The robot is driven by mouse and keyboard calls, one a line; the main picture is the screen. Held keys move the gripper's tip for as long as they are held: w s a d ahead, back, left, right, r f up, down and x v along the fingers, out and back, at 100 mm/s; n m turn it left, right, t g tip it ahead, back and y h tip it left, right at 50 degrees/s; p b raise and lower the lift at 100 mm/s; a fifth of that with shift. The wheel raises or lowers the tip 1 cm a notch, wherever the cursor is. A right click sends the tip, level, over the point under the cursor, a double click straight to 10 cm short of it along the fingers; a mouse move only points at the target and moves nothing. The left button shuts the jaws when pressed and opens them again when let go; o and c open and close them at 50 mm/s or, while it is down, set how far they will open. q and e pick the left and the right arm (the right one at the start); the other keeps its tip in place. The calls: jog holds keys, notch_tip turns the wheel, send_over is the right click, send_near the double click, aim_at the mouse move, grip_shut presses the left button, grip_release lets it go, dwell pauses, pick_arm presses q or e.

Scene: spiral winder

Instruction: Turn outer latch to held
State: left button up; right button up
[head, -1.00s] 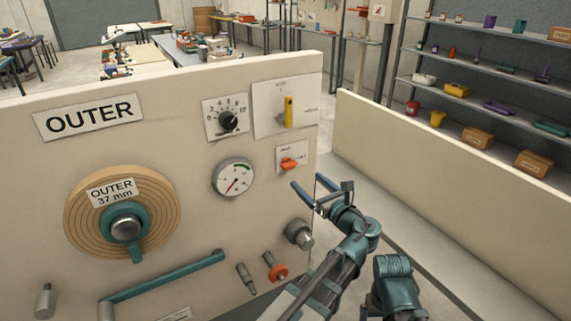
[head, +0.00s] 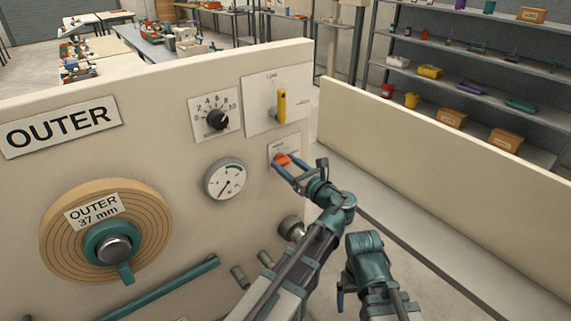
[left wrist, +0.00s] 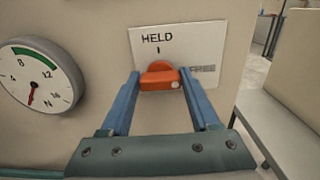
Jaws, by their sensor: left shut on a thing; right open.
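The outer latch is an orange knob (head: 282,159) on a small white plate on the OUTER panel. In the left wrist view the knob (left wrist: 160,77) lies roughly level, its white dot at the right end, on the side of the word FREE. The word HELD stands above it with a short mark. My left gripper (head: 284,168) is shut on the knob, with one blue finger at each side in the left wrist view (left wrist: 160,88). My right gripper (head: 342,297) is low in the head view, away from the panel, mostly hidden by its own arm.
A round gauge (head: 226,179) is left of the latch. A black dial (head: 216,119) and a yellow lever (head: 281,106) are above it. A metal knob (head: 291,228) sticks out below. A low cream wall (head: 430,150) stands to the right, with open floor before it.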

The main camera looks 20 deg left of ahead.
pick_arm(q)
jog(key=c, duration=0.8)
jog(key=shift+n, duration=0.3)
jog(key=n, duration=0.3)
jog(key=shift+s+n, duration=0.1)
jog(key=shift+n, duration=0.3)
jog(key=n, duration=0.4)
jog(key=shift+f, duration=0.1)
jog(key=n, duration=0.5)
jog(key=shift+a, duration=0.1)
jog(key=shift+s+f+n, duration=0.1)
jog(key=shift+f+n, duration=0.05)
jog(key=shift+n, duration=2.05)
jog(key=o, duration=1.4)
jog(key=shift+c, duration=0.2)
